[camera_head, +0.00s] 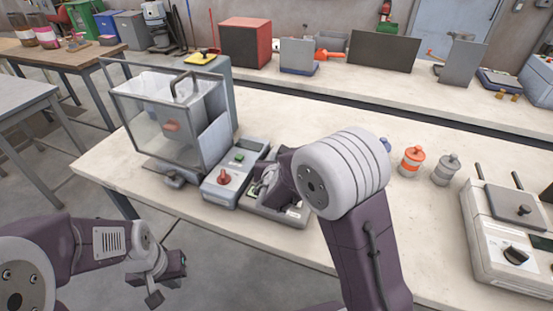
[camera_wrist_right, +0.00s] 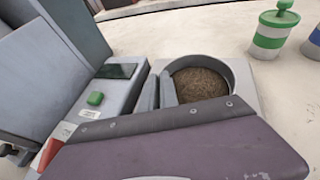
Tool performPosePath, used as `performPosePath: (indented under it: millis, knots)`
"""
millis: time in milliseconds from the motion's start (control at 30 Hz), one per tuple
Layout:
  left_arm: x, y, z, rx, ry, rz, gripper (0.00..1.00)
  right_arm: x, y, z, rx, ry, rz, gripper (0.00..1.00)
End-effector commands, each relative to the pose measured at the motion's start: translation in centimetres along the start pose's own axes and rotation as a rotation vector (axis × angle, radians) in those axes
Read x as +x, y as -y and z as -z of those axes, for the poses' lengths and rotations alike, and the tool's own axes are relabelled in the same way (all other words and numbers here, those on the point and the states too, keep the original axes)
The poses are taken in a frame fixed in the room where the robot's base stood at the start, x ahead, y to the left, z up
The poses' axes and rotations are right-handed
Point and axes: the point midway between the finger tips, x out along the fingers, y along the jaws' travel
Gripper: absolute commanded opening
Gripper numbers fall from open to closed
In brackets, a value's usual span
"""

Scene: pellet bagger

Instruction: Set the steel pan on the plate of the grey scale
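The round steel pan (camera_wrist_right: 232,72) holds brown pellets and shows in the right wrist view. The fingers of my right gripper (camera_wrist_right: 158,92) stand close together at its left wall, one on each side of the rim, and appear shut on it. The pan is over or on the pale plate of the grey scale (camera_wrist_right: 246,78); I cannot tell whether they touch. In the head view the scale (camera_head: 288,217) is mostly covered by my right gripper and wrist, which hide the pan. My left gripper (camera_head: 166,280) is open and empty, in front of the table.
A control box (camera_head: 238,170) with a green button and red knob stands left of the scale. A clear-walled hopper (camera_head: 158,118) stands further left. Orange (camera_head: 411,161) and grey (camera_head: 446,169) canisters and a white machine (camera_head: 510,240) stand to the right. The table front between is clear.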

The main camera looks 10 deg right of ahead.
Motion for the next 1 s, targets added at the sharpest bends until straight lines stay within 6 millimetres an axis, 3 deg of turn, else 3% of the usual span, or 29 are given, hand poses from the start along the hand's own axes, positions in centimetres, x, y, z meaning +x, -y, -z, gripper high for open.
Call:
performPosePath:
  millis: [67,167,567,667,1000]
  knots:
    - [0.3,0.0,0.0,0.000,0.000,0.000,0.00,0.1,0.0,0.2,0.000,0.001,0.000,0.00]
    - [0.2,0.0,0.0,0.000,0.000,0.000,0.00,0.1,0.0,0.1,0.000,0.000,0.000,0.27]
    - [-0.1,0.0,0.0,0.000,0.000,0.000,0.00,-0.2,0.0,-0.2,0.000,0.000,-0.001,0.28]
    - [-0.1,0.0,0.0,0.000,0.000,0.000,0.00,-1.6,-0.1,-0.2,0.001,0.001,-0.002,0.28]
    - [-0.8,0.0,0.1,0.000,0.000,0.000,0.00,-8.7,-0.2,-0.3,0.000,0.001,-0.005,0.28]
